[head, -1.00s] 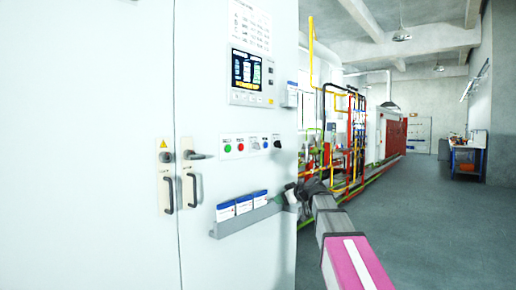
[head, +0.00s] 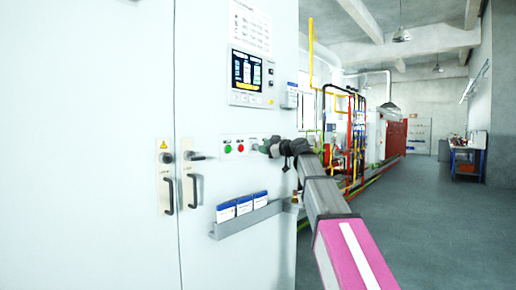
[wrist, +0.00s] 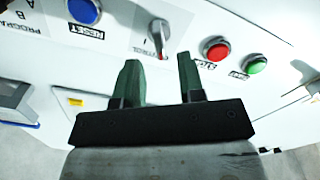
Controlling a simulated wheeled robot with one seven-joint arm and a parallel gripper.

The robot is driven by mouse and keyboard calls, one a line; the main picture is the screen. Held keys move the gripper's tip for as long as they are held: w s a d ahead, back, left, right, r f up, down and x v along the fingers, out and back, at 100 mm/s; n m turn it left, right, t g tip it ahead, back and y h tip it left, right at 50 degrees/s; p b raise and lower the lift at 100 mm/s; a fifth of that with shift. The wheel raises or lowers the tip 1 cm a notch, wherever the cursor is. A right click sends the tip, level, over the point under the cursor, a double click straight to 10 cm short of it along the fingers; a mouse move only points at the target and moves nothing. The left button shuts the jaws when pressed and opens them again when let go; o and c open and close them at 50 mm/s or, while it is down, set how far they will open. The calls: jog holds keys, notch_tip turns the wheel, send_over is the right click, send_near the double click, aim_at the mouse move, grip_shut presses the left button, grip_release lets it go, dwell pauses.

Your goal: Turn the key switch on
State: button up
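The key switch (wrist: 158,36) is a grey lever-like knob on a white label plate, between a blue button and a red button in the wrist view. My gripper (wrist: 161,78) is open, with its two dark green fingers apart and nothing between them. The knob is beyond the fingertips, roughly in line with the gap, and looks clear of both fingers. In the head view my gripper (head: 267,147) is at the button row of the white cabinet and hides its right part.
The red button (wrist: 216,49), green button (wrist: 254,64) and blue button (wrist: 84,11) flank the switch. The control screen (head: 248,70) is above the row. A grey shelf (head: 240,222) with small boxes and door handles (head: 194,190) project from the cabinet (head: 90,150). Floor to the right is open.

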aim_at(256, 147)
jog(key=shift+x, duration=2.25)
jog(key=c, duration=0.6)
jog(key=shift+o, duration=0.2)
jog(key=m, duration=0.5)
jog(key=shift+w+d+m, duration=0.1)
jog(key=shift+d+m, duration=0.05)
jog(key=shift+m, duration=0.15)
jog(key=m, duration=0.6)
jog(key=shift+w+d, duration=0.1)
jog(key=shift+m, duration=0.3)
